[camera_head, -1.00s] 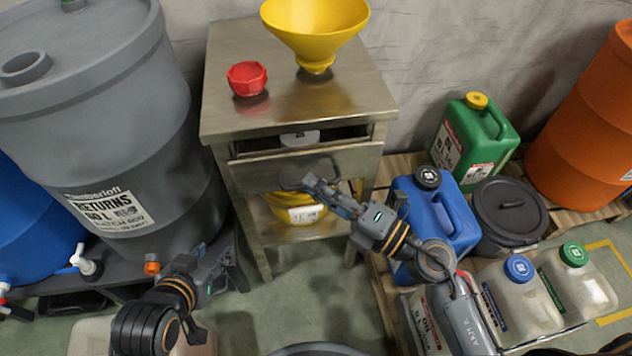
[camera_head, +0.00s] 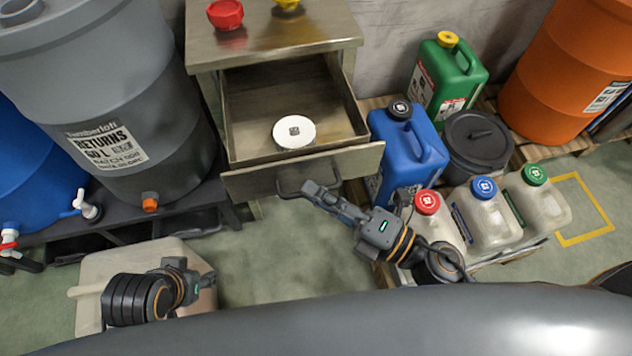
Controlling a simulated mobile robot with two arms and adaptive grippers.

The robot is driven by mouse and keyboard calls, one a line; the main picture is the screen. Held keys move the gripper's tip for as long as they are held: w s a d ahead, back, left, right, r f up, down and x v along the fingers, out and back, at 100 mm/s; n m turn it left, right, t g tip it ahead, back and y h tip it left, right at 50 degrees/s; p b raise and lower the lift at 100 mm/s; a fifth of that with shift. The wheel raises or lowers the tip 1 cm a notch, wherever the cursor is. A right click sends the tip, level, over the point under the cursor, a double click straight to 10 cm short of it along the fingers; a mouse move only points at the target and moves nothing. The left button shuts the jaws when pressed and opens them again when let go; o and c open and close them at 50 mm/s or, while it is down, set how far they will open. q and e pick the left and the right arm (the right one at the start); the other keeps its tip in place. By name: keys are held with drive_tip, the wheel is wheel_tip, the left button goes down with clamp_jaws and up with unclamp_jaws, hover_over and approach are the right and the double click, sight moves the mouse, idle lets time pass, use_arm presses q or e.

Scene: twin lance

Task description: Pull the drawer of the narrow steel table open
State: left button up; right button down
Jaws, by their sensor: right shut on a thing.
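The narrow steel table (camera_head: 270,32) stands at the top middle of the head view. Its drawer (camera_head: 245,180) is pulled well out, and a round white-topped item (camera_head: 294,132) lies inside on the drawer floor. My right gripper (camera_head: 312,188) is shut on the drawer handle (camera_head: 292,190) at the middle of the drawer front. My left gripper (camera_head: 205,279) is at the lower left, above a pale canister, away from the table; whether its fingers are open does not show clearly.
A grey returns drum (camera_head: 100,90) stands left of the drawer. A blue canister (camera_head: 408,150) is close to the drawer's right side. Several capped jugs (camera_head: 487,215) stand at the right. A red cup (camera_head: 226,14) sits on the tabletop. Bare floor (camera_head: 270,255) lies before the drawer.

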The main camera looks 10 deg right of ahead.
drive_tip(key=shift+s, duration=0.25)
drive_tip(key=c, duration=1.4)
unclamp_jaws()
drive_tip(key=shift+c, duration=0.2)
drive_tip(key=shift+d, duration=0.1)
drive_tip(key=v, duration=1.2)
drive_tip(key=shift+f, duration=0.1)
